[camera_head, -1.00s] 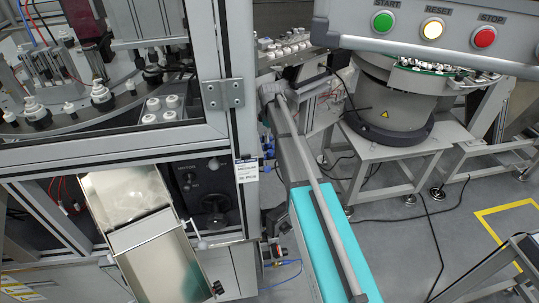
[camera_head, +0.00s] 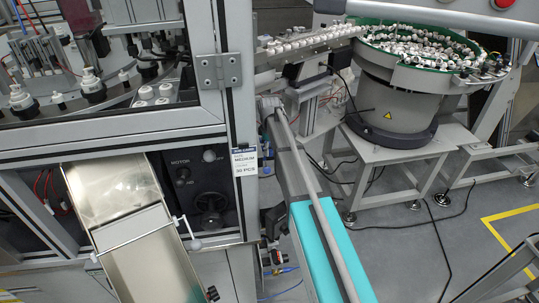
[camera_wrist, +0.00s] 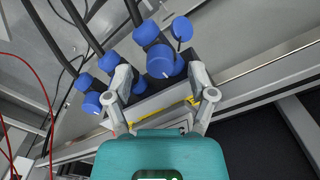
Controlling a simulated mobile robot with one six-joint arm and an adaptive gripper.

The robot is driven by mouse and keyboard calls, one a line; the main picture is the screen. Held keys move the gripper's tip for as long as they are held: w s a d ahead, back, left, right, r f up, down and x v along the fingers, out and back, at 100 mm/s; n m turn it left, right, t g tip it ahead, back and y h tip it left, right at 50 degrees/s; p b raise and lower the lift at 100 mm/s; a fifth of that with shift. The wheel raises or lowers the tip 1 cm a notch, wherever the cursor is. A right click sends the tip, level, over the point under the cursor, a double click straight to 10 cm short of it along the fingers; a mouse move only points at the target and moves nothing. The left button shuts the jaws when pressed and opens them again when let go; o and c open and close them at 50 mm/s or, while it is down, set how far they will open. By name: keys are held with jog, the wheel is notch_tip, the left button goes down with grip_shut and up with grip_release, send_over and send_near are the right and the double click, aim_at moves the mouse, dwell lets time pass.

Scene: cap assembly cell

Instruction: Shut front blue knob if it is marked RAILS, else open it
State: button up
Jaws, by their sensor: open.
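In the wrist view, my gripper (camera_wrist: 159,78) is open, with one finger on each side and nothing held between them. Several blue knobs on dark fittings lie beyond and around the fingertips. The nearest large blue knob (camera_wrist: 160,62) appears between the fingertips in the picture; whether it is within their reach I cannot tell. Another blue knob (camera_wrist: 181,29) is just behind it, and a further one (camera_wrist: 108,62) is by the left finger. No RAILS marking is readable.
Dark hoses (camera_wrist: 75,22) rise behind the knobs, and a metal frame rail (camera_wrist: 265,75) runs to the right.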

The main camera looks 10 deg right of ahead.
jog(key=shift+f+b, duration=0.35)
jog(key=shift+f, duration=0.25)
grip_shut()
